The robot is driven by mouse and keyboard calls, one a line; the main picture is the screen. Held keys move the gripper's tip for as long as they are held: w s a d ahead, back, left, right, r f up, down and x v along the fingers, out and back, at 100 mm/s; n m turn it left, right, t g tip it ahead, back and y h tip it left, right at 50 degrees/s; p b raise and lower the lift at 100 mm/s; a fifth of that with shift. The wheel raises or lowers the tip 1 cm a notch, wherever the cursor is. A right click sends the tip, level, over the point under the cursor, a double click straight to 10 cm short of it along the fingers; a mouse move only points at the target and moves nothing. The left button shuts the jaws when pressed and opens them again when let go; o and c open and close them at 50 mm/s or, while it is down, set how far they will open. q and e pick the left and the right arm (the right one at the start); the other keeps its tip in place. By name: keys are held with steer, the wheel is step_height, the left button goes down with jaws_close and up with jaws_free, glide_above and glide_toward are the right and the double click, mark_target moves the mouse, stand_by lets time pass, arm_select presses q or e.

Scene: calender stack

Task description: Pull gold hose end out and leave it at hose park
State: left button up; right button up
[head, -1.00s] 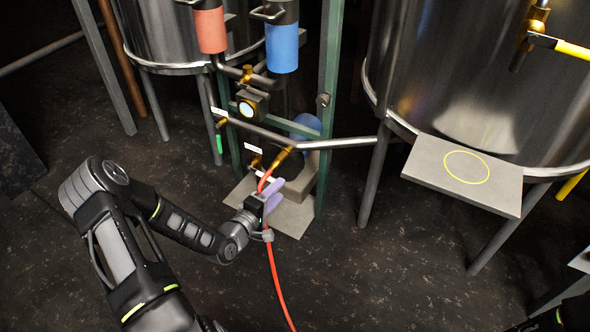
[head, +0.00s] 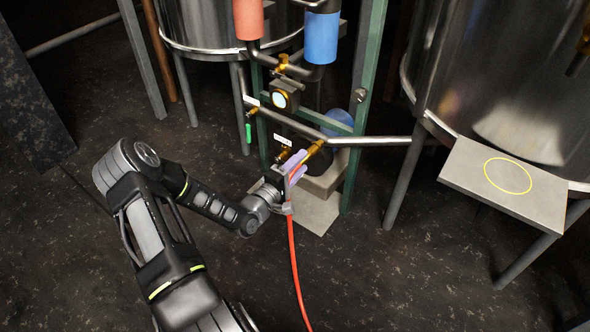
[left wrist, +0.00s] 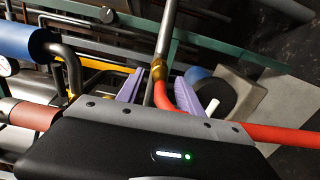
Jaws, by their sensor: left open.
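The gold hose end (head: 315,147) sits at the grey pipe (head: 375,141) in the middle of the green frame. Its red hose (head: 293,250) hangs down to the floor. In the left wrist view the gold hose end (left wrist: 158,69) meets the grey pipe, with the red hose (left wrist: 166,97) bending away below it. My left gripper (head: 297,163) is open, its lilac fingers just below and left of the gold end. In the left wrist view the fingers stand either side of the red hose. A grey shelf with a yellow ring (head: 456,185) is at the right. My right gripper is out of view.
Steel tanks (head: 497,90) stand behind and at the right. The green frame (head: 362,110) carries red (head: 248,18) and blue (head: 321,38) cylinders, a round gauge (head: 280,99) and small brass valves close to the gripper. The dark floor in front is mostly clear.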

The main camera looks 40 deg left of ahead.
mark_target(308, 156)
arm_select(q)
steer(key=shift+w+b, duration=0.6)
steer(key=shift+w, duration=1.55)
steer(key=shift+c, duration=0.4)
jaws_close()
